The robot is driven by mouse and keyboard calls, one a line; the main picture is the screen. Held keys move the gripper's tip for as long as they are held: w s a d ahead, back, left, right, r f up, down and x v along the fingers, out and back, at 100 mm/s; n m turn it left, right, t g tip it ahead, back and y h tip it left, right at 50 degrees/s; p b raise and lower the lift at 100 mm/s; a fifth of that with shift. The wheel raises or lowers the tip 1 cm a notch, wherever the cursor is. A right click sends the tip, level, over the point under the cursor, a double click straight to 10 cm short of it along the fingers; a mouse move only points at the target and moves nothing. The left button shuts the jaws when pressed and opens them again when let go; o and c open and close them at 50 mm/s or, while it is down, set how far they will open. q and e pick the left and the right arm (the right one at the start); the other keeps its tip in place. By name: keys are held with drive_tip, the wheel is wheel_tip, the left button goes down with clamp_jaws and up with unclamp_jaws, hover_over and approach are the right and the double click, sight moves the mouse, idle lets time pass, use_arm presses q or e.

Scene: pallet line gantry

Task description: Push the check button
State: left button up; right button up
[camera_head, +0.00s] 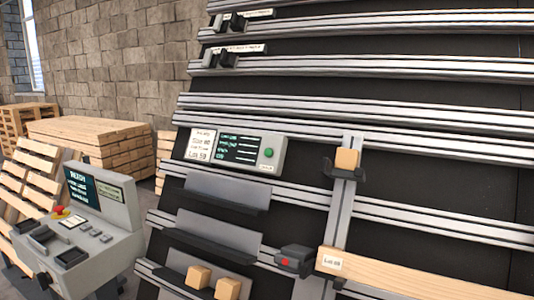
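A grey control box (231,152) is mounted on the metal rails, left of the picture's middle. It has a white label panel on its left and a dark screen with several lines of text. A round green button (268,153) sits at its right end, above a small label (266,168) too small to read for certain. This is the only green button I see, and nothing covers it. Neither of my grippers shows in this view.
A console (118,212) with a screen, a red knob and several keys stands lower left. Small wood blocks (198,277) lie on a dark ledge. A labelled board (420,276) and a block holder (343,172) are right of the box. Stacked pallets stand behind.

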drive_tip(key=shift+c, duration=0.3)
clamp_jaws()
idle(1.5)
